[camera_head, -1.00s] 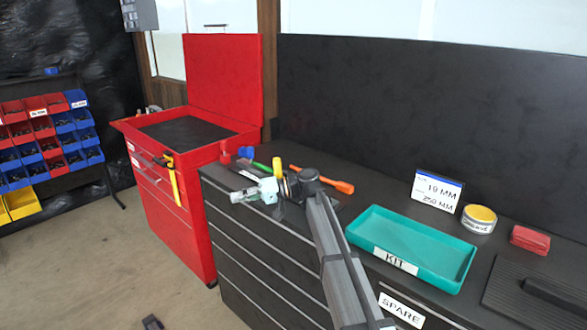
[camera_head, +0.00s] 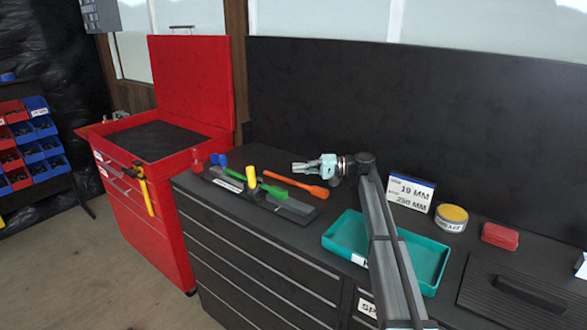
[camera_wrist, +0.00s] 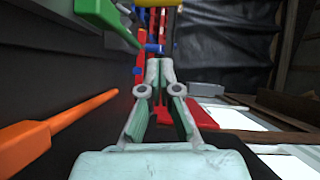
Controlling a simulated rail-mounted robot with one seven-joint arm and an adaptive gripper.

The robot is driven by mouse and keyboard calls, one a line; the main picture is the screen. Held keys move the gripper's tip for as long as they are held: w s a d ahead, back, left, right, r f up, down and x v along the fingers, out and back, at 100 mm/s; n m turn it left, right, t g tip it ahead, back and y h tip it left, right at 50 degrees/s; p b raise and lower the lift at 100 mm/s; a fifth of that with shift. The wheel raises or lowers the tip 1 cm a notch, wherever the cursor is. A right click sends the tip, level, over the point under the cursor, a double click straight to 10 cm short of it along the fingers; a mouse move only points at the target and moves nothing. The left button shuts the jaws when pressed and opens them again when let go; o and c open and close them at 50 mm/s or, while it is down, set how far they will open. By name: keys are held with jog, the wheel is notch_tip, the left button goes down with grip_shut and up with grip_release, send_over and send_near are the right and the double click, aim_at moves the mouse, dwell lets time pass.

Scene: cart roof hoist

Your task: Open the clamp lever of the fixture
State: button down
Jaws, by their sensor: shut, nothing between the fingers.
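The fixture (camera_head: 292,208) is a dark flat plate on the black bench top. A yellow upright grip (camera_head: 251,176) stands on it, and a green handle (camera_head: 272,191) lies low beside it. I cannot tell for sure which is the clamp lever. In the wrist view, a green piece (camera_wrist: 107,22) shows at the upper left. My gripper (camera_head: 298,166) is shut and empty, behind and right of the fixture and apart from it. Its fingertips (camera_wrist: 160,62) meet in the wrist view.
An orange-handled tool (camera_head: 296,183) lies between the fixture and my gripper; it also shows in the wrist view (camera_wrist: 75,117). A teal tray (camera_head: 431,262), a sign (camera_head: 410,193), a round tin (camera_head: 451,217) and a red block (camera_head: 500,236) stand right. A red tool cart (camera_head: 180,232) stands left.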

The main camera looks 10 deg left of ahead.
jog(key=p, duration=0.3)
send_over(269, 187)
jog(key=w+d, duration=0.1)
jog(key=w, duration=0.1)
jog(key=shift+s+f, duration=0.1)
jog(key=shift+f, duration=0.1)
jog(key=shift+s+a+f, duration=0.1)
jog(key=shift+s+a, duration=0.2)
jog(key=shift+s, duration=0.2)
jog(key=shift+s+a+f, duration=0.1)
jog(key=shift+s+a, duration=0.15)
jog(key=shift+s, duration=0.25)
jog(key=shift+s+a+f+p, duration=0.15)
jog(key=shift+s+a+p, duration=0.3)
